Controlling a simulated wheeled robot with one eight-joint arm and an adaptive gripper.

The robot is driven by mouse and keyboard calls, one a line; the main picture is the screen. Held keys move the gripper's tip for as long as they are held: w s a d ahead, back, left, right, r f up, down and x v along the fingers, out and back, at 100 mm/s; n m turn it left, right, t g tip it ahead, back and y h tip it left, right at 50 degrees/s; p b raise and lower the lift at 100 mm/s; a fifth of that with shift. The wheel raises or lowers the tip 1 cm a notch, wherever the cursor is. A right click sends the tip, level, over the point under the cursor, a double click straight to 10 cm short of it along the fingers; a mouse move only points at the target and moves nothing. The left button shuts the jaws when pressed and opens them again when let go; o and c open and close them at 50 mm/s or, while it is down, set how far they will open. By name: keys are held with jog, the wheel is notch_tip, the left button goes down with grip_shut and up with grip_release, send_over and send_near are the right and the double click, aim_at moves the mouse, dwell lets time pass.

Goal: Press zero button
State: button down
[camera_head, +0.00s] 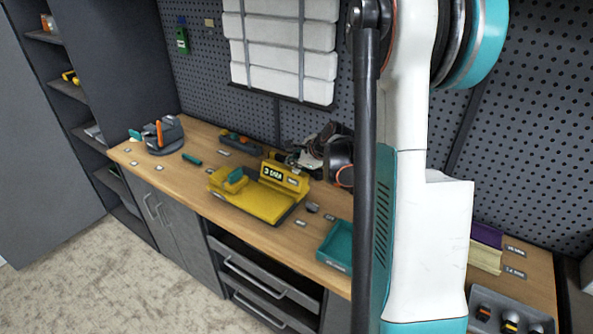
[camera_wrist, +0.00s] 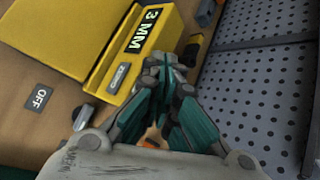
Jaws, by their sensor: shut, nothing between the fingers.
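A yellow device (camera_head: 262,203) with a raised dark display stands on the wooden workbench. In the wrist view, its yellow housing (camera_wrist: 150,25) carries a display (camera_wrist: 144,29) that seems to read "3 MM". A small grey plate or button (camera_wrist: 118,77) sits on the face beside the display; its marking is too small to read. My gripper (camera_wrist: 167,66) has teal and grey fingers, shut and empty, with tips close to the housing near the display. I cannot tell whether they touch it. In the head view, my gripper (camera_head: 290,158) is small, just behind the display.
An "OFF" label (camera_wrist: 41,97) and a grey knob or lever (camera_wrist: 83,117) are on the bench near the device. A teal tray (camera_head: 337,243) stands to its right. A perforated wall panel (camera_head: 215,95) rises behind. My arm hides part of the bench.

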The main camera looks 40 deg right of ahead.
aim_at(295, 170)
jog(key=shift+f+b, duration=0.4)
jog(key=shift+f, duration=0.05)
dwell(0.3)
jog(key=shift+r, duration=0.2)
jog(key=shift+r+p, duration=0.6)
jog(key=shift+r, duration=0.2)
jog(key=shift+r+p, duration=1.55)
jog(key=shift+r, duration=0.95)
